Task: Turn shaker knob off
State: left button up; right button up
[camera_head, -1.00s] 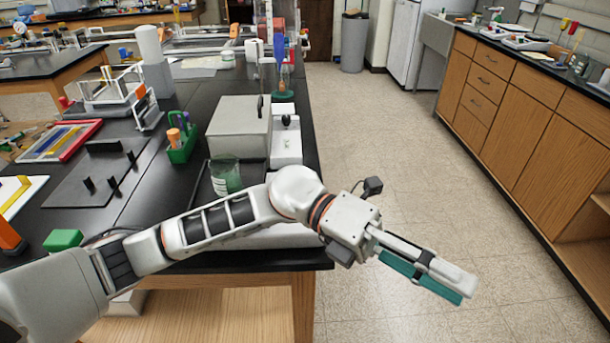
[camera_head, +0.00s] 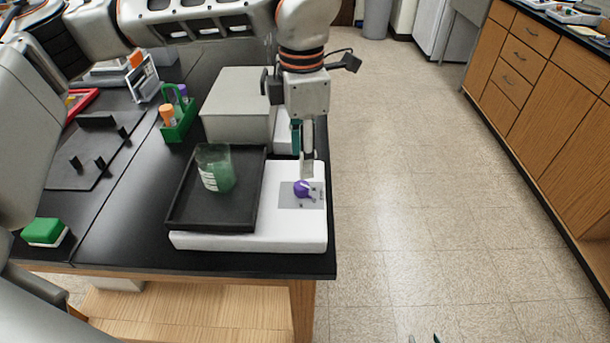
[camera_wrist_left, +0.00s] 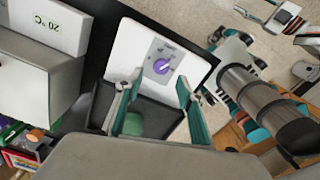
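The shaker is a white flat base (camera_head: 290,235) at the table's front right corner, with a black tray (camera_head: 240,215) on top. Its purple knob (camera_head: 302,189) sits on a grey panel (camera_head: 287,201) at the right; a short pointer faces lower right in the head view. My left gripper (camera_head: 305,165) points down just above and behind the knob. In the left wrist view it is open and empty, and the knob (camera_wrist_left: 162,67) shows beyond its fingertips, apart from them. Only the dark fingertips of my right gripper (camera_head: 424,339) show at the bottom edge, spread apart.
A glass beaker (camera_head: 215,168) with green contents stands on the tray. A grey box (camera_head: 238,105) stands behind the shaker, close to my left gripper. A green rack (camera_head: 179,120) and a green block (camera_head: 43,232) are at left. The floor to the right is clear.

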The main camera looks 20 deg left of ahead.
aim_at(302, 184)
pick_arm(q)
notch_tip(302, 184, down, 7)
jog(key=shift+s+f, duration=0.1)
jog(key=shift+f, duration=0.05)
dwell(0.4)
